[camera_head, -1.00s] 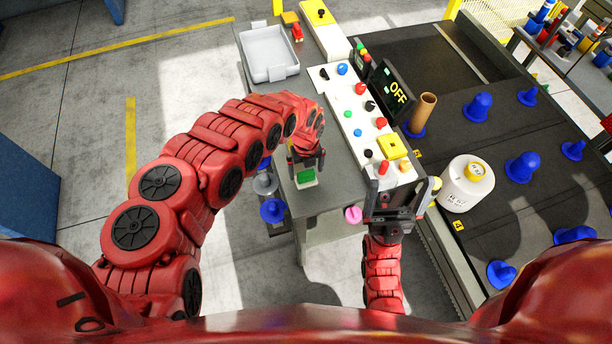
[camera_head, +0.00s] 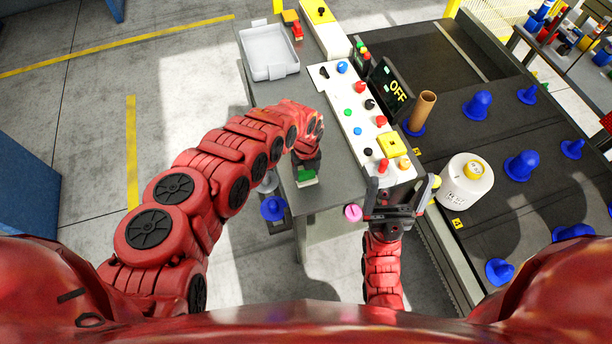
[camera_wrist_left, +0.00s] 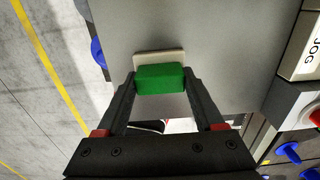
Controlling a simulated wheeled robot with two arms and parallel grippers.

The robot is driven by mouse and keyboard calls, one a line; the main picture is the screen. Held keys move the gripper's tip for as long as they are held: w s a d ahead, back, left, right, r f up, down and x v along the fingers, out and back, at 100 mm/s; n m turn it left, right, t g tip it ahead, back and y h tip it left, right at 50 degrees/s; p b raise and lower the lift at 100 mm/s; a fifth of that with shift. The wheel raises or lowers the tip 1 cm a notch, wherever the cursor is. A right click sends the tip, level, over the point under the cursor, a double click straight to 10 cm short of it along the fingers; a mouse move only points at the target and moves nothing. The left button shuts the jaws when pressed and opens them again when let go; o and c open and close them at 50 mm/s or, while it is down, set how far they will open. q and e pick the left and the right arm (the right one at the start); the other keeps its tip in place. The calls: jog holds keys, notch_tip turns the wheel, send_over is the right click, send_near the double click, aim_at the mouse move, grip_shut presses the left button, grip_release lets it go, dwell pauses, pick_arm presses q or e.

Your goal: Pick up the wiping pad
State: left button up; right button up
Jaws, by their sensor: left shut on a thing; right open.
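The wiping pad (camera_head: 306,176) is a green block with a pale layer along one side, at the near left part of the grey table. In the left wrist view the green pad (camera_wrist_left: 160,78) lies between the two fingertips of my left gripper (camera_wrist_left: 160,82), with its pale edge beyond them. My left gripper (camera_head: 306,166) is shut on the pad, at or just above the tabletop; I cannot tell if the pad touches the table. My right gripper (camera_head: 402,193) is open and empty, at the near right end of the control panel.
The grey table (camera_head: 337,178) carries a white tray (camera_head: 268,53) at its far end and a white control panel (camera_head: 362,115) with several coloured buttons. A conveyor with blue cones, a brown tube (camera_head: 424,108) and a white canister (camera_head: 465,184) stands on the right. Floor at left is open.

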pick_arm(q)
jog(key=shift+c, duration=0.5)
jog(key=shift+r, duration=0.1)
